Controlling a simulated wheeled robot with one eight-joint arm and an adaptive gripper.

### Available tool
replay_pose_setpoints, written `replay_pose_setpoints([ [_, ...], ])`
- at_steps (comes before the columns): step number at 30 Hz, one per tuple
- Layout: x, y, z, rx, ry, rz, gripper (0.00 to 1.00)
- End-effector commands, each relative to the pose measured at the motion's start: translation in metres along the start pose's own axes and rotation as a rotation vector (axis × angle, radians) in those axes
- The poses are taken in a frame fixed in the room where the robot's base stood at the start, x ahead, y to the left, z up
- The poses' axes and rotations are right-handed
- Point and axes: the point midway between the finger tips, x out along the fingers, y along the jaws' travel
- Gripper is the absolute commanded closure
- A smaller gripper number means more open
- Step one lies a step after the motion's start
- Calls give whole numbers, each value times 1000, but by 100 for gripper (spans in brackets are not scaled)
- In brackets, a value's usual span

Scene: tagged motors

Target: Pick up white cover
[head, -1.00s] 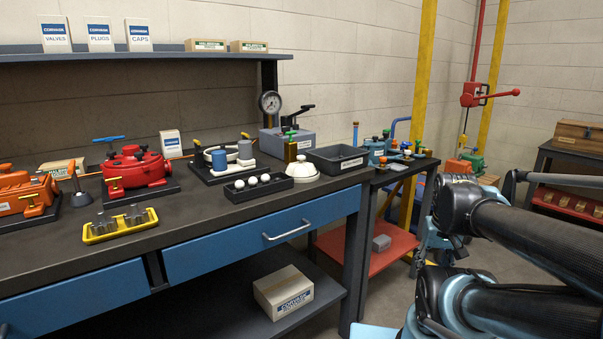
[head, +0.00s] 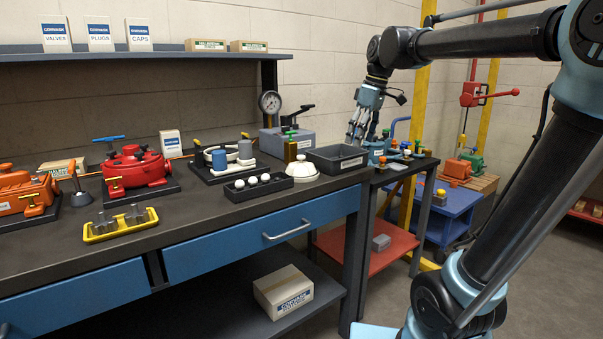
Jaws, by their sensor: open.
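My gripper (head: 361,137) is raised above the right end of the bench, behind and above the bin, to the right of the cover. Its fingers point down and are open, with nothing between them. The cover is in full view and apart from my gripper.
The black tray of white balls (head: 258,188) is left of the cover. The grey bin (head: 338,158) is close on its right. A grey press with a lever (head: 287,140) and a green-topped brass fitting (head: 290,149) stand behind. The bench front is clear.

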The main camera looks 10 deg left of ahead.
Motion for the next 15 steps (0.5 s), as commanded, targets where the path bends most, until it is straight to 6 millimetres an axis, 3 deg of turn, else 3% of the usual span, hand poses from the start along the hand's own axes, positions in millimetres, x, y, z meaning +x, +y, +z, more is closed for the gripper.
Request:
replay_pose_setpoints([
  [1,-8,0,-25,-64,5,-15,32],
  [6,-28,-5,-94,-267,21,-59,32],
  [10,-37,-11,-130,-378,32,-82,32],
  [15,-41,-16,-154,-452,40,-98,32],
])
